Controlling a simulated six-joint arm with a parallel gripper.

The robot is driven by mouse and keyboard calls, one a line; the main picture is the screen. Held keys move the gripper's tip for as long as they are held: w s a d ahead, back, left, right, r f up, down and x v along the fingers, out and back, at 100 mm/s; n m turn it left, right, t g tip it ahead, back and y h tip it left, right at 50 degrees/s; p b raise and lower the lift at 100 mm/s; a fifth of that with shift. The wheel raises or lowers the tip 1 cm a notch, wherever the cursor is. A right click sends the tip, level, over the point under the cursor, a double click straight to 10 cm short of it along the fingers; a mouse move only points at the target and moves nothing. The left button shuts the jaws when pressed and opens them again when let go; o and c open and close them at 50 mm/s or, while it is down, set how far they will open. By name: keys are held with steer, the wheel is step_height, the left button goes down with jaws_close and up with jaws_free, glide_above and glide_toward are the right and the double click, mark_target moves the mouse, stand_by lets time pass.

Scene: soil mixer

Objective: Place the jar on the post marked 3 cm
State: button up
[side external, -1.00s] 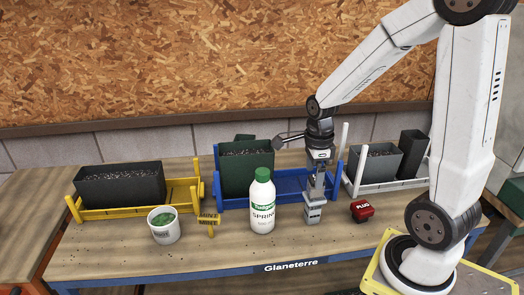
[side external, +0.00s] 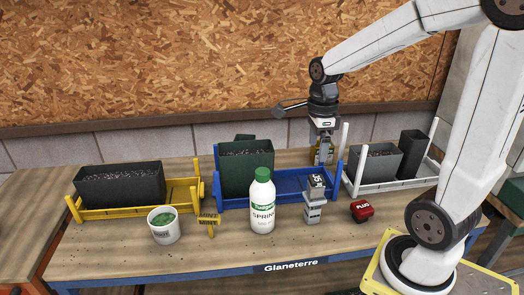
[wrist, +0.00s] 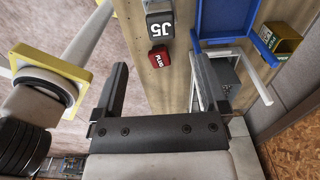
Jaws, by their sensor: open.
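I cannot read a 3 cm mark on the post. My gripper (side external: 322,160) is open and empty, apart from the jar, above and behind it by the blue rack. Its two fingers (wrist: 158,65) stand wide apart in the wrist view, with nothing between them but the red plug seen beyond.
A red plug (side external: 361,211) lies right of the post. A white bottle (side external: 262,208), white pot (side external: 163,229) and yellow marker (side external: 208,222) stand left. Behind are a yellow rack (side external: 128,212), blue rack (side external: 292,186) and white rack (side external: 378,188). The bench front is clear.

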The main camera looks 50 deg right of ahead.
stand_by(0.3)
steer(key=shift+w+a+f+n, duration=0.2)
steer(key=shift+a+f+n, duration=0.35)
steer(key=shift+n, duration=0.65)
steer(key=a+f+n+t, duration=0.1)
steer(key=a+f+n, duration=0.3)
steer(key=n, duration=0.8)
steer(key=a+f+n+t, duration=0.1)
steer(key=a+f+n, duration=0.4)
steer(key=n, duration=0.7)
steer(key=shift+s+a+n+t, duration=0.15)
steer(key=shift+a+n+t, duration=0.15)
steer(key=shift+a, duration=0.55)
